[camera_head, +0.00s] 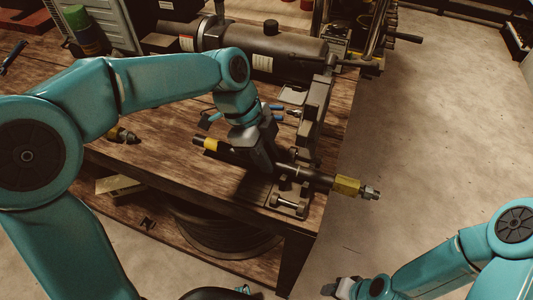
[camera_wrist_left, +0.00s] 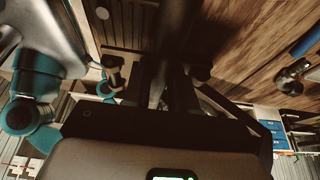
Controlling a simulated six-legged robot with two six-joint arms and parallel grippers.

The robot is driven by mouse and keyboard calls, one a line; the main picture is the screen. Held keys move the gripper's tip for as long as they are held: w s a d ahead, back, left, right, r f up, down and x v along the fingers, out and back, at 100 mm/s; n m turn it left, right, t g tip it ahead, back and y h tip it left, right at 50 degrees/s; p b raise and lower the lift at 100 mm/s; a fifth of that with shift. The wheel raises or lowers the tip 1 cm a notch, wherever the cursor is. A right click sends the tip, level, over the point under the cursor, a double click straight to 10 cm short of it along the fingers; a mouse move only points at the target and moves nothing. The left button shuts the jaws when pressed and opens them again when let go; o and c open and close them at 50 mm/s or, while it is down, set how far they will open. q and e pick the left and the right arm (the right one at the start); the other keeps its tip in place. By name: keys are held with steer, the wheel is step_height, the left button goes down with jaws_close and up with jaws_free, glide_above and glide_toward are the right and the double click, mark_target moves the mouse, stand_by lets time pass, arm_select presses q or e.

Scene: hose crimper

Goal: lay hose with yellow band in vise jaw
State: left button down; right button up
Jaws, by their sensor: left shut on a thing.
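A black hose (camera_head: 318,177) has a yellow band near its left end and a wider yellow band (camera_head: 347,186) with a metal fitting at its right end. My left gripper (camera_head: 263,160) is shut on the hose left of its middle, over the bench's right edge. The hose crosses the dark metal vise (camera_head: 290,203) at the bench corner, and its fitting end sticks out past the bench. I cannot tell whether it rests in the jaw or hangs just above. The left wrist view is dark around the fingers. My right gripper (camera_head: 343,288) is low, off the bench, away from the hose.
The wooden bench (camera_head: 178,178) holds a large dark cylindrical machine (camera_head: 262,48) at the back and a green can (camera_head: 86,30). Another short fitting (camera_head: 123,135) lies at left. A coiled hose (camera_head: 222,232) sits on the lower shelf.

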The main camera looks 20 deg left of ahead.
arm_select(q)
steer(key=shift+f, duration=0.1)
stand_by(0.5)
steer(key=c, duration=0.8)
jaws_free()
steer(key=p+v, duration=0.1)
steer(key=v, duration=1.5)
steer(key=shift+s, duration=0.15)
